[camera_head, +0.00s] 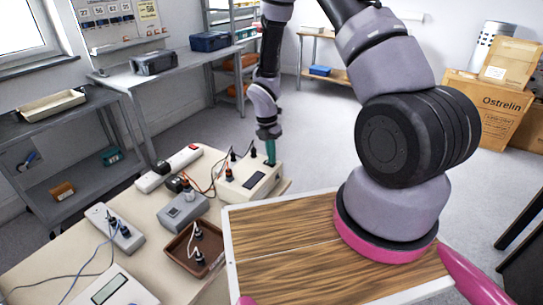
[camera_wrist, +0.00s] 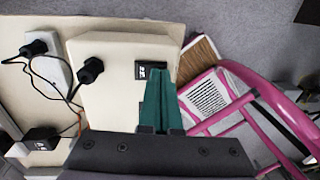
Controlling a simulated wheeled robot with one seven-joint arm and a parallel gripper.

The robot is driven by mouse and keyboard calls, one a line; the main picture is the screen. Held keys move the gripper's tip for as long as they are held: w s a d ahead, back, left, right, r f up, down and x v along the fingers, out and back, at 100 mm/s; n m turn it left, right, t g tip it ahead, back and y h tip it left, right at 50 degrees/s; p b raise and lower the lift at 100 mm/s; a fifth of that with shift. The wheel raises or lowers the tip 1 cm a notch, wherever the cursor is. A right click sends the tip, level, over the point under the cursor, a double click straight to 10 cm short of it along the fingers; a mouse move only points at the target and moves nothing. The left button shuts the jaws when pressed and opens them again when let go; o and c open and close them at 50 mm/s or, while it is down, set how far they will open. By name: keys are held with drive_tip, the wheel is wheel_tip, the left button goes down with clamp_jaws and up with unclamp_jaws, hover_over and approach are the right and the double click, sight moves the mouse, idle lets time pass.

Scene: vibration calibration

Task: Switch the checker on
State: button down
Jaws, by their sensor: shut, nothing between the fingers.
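The checker (camera_head: 240,187) looks to be the cream box with a dark display at the far right corner of the table. In the wrist view its cream top (camera_wrist: 112,102) carries a black rocker switch (camera_wrist: 148,70) with white marks. My gripper (camera_head: 271,155) points down at the box's far right part, with its green fingers together and empty. In the wrist view the fingertips (camera_wrist: 157,76) overlap the right side of the switch. I cannot tell whether they touch it. The switch's right part is hidden, and its position is unclear.
Black plugs with cables (camera_wrist: 91,69) stick up from the box, left of the fingers. A white power strip (camera_head: 170,168), a grey device (camera_head: 182,211), a brown tray (camera_head: 180,246) and a white meter (camera_head: 113,288) share the table. Shelving stands along the left wall.

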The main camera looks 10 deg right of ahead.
drive_tip(key=shift+s+d+f, duration=0.1)
drive_tip(key=shift+s+f, duration=0.05)
drive_tip(key=shift+f, duration=0.05)
drive_tip(key=shift+w+a, duration=0.65)
drive_tip(key=shift+w, duration=0.05)
drive_tip(key=shift+r, duration=0.15)
